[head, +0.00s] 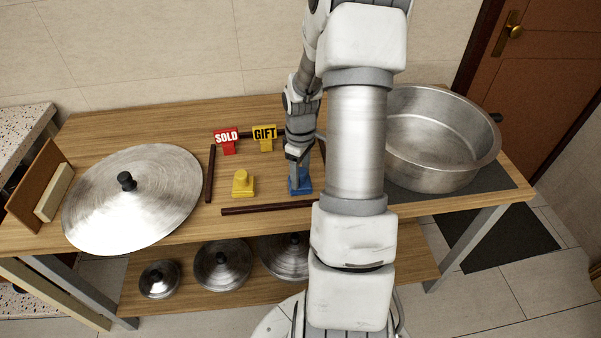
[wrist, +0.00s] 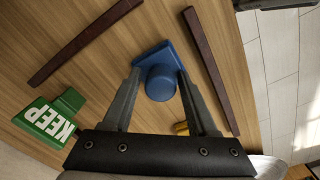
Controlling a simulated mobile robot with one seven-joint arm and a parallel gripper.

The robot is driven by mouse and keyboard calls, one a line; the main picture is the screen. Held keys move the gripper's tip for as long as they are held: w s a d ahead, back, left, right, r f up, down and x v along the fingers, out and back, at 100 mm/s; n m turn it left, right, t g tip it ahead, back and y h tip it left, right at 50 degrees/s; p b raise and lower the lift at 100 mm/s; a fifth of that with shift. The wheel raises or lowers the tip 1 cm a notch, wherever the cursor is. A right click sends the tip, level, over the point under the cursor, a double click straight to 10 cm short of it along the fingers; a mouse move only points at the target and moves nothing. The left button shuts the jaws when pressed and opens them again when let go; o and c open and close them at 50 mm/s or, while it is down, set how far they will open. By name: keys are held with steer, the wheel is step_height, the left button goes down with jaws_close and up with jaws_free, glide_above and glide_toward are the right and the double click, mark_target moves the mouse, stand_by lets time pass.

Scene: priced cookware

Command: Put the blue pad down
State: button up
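The blue pad (wrist: 153,57) has a flat square base and a round knob. In the wrist view it lies between the fingertips of my gripper (wrist: 160,72). One finger is on each side of the knob, and I cannot tell whether they touch it. In the head view my gripper (head: 298,158) points down over the blue pad (head: 300,186). The pad is at or very near the wooden tabletop, right of the yellow pad (head: 243,184). I cannot tell whether it rests on the wood. My arm hides the area just right of it.
Dark strips (head: 266,208) lie around the pads. Red SOLD (head: 227,138) and yellow GIFT (head: 264,134) signs stand behind; a green KEEP sign (wrist: 50,122) shows in the wrist view. A large lid (head: 135,205) is left, a big pot (head: 445,145) right.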

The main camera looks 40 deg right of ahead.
mark_target(301, 171)
steer(key=shift+o, duration=0.6)
step_height(301, 171, up, 12)
steer(key=p, duration=0.2)
steer(key=shift+r, duration=0.15)
